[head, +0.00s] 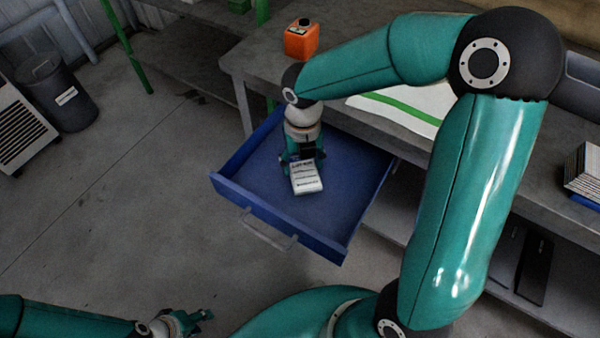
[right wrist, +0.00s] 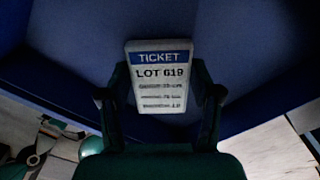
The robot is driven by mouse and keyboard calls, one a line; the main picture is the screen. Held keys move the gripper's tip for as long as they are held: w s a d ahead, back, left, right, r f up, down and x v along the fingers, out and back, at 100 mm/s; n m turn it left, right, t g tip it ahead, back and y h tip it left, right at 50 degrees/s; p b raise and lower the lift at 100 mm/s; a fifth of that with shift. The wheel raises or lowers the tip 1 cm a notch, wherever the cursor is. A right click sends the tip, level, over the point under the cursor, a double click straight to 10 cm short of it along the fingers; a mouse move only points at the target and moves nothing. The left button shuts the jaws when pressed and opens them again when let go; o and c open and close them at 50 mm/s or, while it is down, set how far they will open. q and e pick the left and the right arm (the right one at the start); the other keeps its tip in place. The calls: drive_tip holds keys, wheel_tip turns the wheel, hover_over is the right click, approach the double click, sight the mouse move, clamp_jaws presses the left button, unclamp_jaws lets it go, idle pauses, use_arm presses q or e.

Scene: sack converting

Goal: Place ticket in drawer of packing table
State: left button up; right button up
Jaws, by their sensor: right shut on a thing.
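The ticket (head: 306,178) is a small white slip with dark print, seen over the open blue drawer (head: 349,196) of the packing table (head: 262,64). In the right wrist view the ticket (right wrist: 160,76) reads "TICKET LOT 619" with a blue band on top. My right gripper (head: 303,162) is shut on the ticket, its fingers on both sides of it, and points down inside the drawer's outline. I cannot tell whether the ticket touches the drawer floor. My left gripper (head: 198,319) is low at the left, empty and away from the table; its finger opening is unclear.
An orange container (head: 301,39) stands on the table. A white sheet with a green stripe (head: 412,106) lies behind my right arm. A dark bin (head: 58,92) and a white unit (head: 19,128) stand at left. The drawer handle (head: 268,231) juts out over open floor.

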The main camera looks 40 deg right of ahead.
sight(302, 166)
drive_tip(key=shift+f+b, duration=0.4)
drive_tip(key=shift+f, duration=1.5)
drive_tip(key=o, duration=1.1)
drive_tip(key=shift+o, duration=0.2)
wheel_tip(302, 166, up, 12)
drive_tip(key=p, duration=0.3)
